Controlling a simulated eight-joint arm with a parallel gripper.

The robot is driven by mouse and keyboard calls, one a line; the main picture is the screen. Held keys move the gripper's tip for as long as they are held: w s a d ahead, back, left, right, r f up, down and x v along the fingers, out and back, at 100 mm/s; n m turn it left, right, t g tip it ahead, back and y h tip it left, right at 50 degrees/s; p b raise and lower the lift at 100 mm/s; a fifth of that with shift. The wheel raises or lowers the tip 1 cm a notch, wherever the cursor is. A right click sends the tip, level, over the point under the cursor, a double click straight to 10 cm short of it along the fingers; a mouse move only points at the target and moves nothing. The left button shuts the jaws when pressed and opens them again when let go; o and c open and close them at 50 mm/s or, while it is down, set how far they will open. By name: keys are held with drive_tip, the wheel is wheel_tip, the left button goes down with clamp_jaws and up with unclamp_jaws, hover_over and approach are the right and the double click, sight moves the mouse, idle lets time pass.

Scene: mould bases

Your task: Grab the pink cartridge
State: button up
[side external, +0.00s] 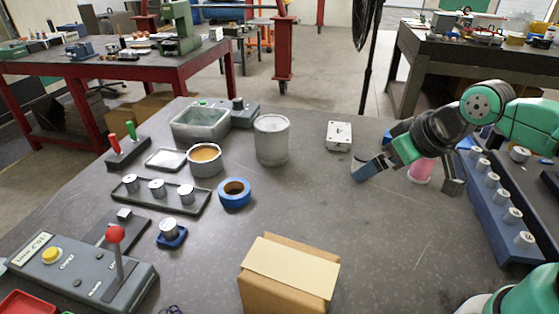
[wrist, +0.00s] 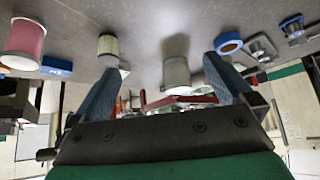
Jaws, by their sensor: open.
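The pink cartridge (side external: 420,172) stands upright on the dark table in the side external view, partly hidden behind my gripper. In the wrist view the pink cartridge (wrist: 25,40) is at the upper left, outside the left finger. My gripper (side external: 411,178) is open and empty, tilted down over the table. In the wrist view my gripper (wrist: 160,68) has its two blue-padded fingers wide apart, with no object held. The cartridge appears between the fingers in the side view, but the wrist view shows it off to one side.
A white ribbed cylinder (wrist: 108,45) is near the left finger. A blue bin (wrist: 56,66) sits by the cartridge. A grey canister (side external: 271,140), white box (side external: 339,136), blue tape (side external: 235,193) and cardboard box (side external: 290,275) are on the table. A blue rack (side external: 492,208) is at right.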

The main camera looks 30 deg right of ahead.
drive_tip(key=w+d+n+g+y, duration=0.1)
drive_tip(key=w+d+g+y, duration=0.1)
drive_tip(key=w+d, duration=0.3)
drive_tip(key=n+t+y, duration=0.2)
drive_tip(key=n+y, duration=0.3)
hover_over(423, 164)
drive_tip(key=w, duration=0.2)
wheel_tip(423, 164, down, 3)
drive_tip(key=s+d+f+n, duration=0.1)
drive_tip(key=d, duration=0.1)
drive_tip(key=s+d+f+n+t+y, duration=0.1)
drive_tip(key=s, duration=0.1)
drive_tip(key=s+d+f+n+t, duration=0.1)
drive_tip(key=d, duration=0.1)
drive_tip(key=shift+s+d+f+y, duration=0.2)
drive_tip(key=shift+d+f+y, duration=0.05)
drive_tip(key=shift+d+y, duration=0.15)
drive_tip(key=x, duration=0.7)
drive_tip(key=shift+a, duration=0.15)
drive_tip(key=c, duration=1.4)
drive_tip(key=shift+r, duration=0.1)
